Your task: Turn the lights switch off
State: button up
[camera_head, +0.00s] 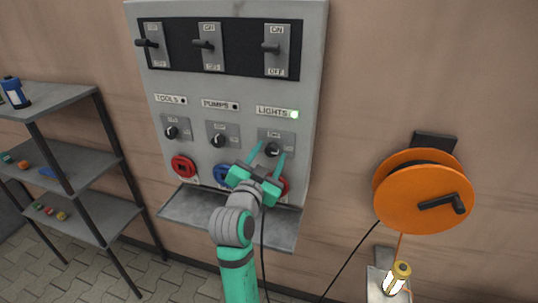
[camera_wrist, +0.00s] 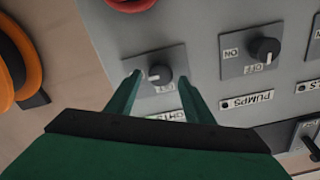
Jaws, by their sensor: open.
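The grey control panel (camera_head: 310,90) on the wall has a LIGHTS column at its right. There a round black knob (camera_head: 272,149) sits on a grey plate, below the LIGHTS label (camera_head: 271,111) and a lit green lamp (camera_head: 294,114). Higher up in that column is a lever switch (camera_head: 271,47) marked OFF at its bottom. My gripper (camera_head: 271,150) is open at the lights knob. In the wrist view the knob (camera_wrist: 158,74) lies between the two fingertips (camera_wrist: 160,82), its white mark toward the left. I cannot tell whether the fingers touch it.
The PUMPS knob (camera_head: 218,140) and TOOLS knob (camera_head: 171,132) are to the left, with red and blue sockets below. A tray (camera_head: 180,210) juts out under the panel. An orange cable reel (camera_head: 410,205) is at right, shelves (camera_head: 75,165) at left.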

jog(key=shift+w, duration=0.2)
jog(key=c, duration=1.1)
jog(key=shift+o, duration=0.2)
